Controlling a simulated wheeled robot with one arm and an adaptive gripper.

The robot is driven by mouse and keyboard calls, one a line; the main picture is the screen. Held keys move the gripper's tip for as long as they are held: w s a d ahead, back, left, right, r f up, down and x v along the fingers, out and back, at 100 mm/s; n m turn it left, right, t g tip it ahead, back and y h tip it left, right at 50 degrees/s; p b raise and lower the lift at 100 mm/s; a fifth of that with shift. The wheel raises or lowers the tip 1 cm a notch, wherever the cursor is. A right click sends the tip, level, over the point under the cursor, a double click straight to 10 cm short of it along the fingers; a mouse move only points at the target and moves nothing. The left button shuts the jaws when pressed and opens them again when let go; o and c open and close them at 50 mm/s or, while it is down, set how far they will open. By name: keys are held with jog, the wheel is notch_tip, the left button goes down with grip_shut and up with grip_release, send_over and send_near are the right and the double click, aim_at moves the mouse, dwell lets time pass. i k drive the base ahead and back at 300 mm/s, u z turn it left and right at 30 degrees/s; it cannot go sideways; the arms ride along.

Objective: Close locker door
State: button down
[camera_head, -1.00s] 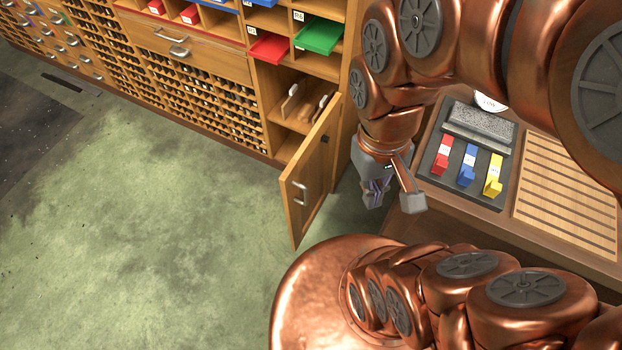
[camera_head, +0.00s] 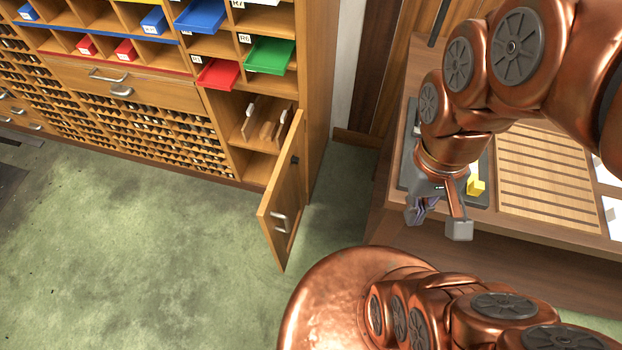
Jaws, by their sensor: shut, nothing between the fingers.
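The locker door (camera_head: 284,196) is a wooden panel with a metal handle (camera_head: 280,222). It stands open, swung out from the lower right end of the wooden cabinet. The open locker (camera_head: 261,104) shows a shelf with several upright pale pieces inside. My gripper (camera_head: 437,216) is to the right of the door, clearly apart from it and in front of the workbench. It points downward and is shut and empty.
The workbench (camera_head: 382,204) at the right holds a slatted wooden board (camera_head: 545,175) and a yellow item (camera_head: 476,186). Pulled-out red (camera_head: 218,73) and green (camera_head: 270,56) trays stick out above the locker. Green floor (camera_head: 150,240) is clear left of the door.

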aim_at(279, 214)
jog(key=z, duration=0.35)
jog(key=k, duration=0.9)
jog(key=u, duration=1.7)
